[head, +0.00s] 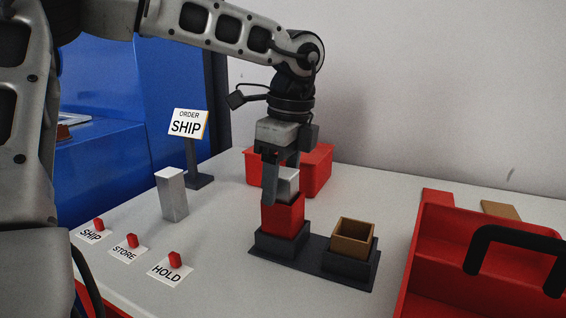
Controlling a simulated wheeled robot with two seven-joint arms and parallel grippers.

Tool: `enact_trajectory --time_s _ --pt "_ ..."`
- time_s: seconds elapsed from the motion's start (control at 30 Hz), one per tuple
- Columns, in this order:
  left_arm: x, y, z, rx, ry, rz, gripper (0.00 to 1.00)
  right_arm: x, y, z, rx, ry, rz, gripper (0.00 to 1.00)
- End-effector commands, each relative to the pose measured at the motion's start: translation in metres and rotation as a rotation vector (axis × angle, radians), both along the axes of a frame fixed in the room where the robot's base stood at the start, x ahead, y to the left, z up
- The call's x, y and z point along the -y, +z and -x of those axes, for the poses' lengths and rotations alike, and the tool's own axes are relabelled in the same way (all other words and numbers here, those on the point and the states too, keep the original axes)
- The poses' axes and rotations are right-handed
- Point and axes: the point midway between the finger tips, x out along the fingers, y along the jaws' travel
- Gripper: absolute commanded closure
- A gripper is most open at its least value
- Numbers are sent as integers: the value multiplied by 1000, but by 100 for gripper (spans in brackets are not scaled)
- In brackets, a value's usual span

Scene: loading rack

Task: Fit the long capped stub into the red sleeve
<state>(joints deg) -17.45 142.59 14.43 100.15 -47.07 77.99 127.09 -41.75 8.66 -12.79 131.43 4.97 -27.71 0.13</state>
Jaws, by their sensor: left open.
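My left gripper (281,185) points straight down over the red sleeve (284,219). Its fingers are open, on either side of a silver block (288,182) that stands upright with its lower end in the red sleeve. The near finger hides part of this block, so I cannot tell how deep it sits or whether it touches a finger. The sleeve stands in the left dark socket of a black base plate (310,264). Another silver block (172,196) stands upright on the table to the left. I cannot tell which block is the long capped stub. My right gripper is not in view.
A brown open sleeve (353,238) stands in the base's right socket. A red bin (317,170) is behind the gripper. A red crate (455,285) with a black handle (512,238) fills the right. A SHIP sign (187,124) and labelled red-topped markers (131,241) stand left.

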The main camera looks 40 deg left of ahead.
Motion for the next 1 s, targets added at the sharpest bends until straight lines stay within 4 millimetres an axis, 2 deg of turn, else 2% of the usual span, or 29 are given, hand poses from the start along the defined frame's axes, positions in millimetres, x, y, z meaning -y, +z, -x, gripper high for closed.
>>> enact_trajectory --time_s 0.17,0.5,0.7,0.83,1.0 --pt "2 20 -2 4 2 -1 38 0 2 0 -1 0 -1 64" --pt "11 102 -5 6 -1 1 38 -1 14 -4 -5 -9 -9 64" --pt "16 140 -5 2 0 1 38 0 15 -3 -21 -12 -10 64" --pt "17 153 -6 1 0 0 38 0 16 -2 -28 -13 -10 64" --pt "18 158 -6 1 0 0 38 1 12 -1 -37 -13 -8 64"
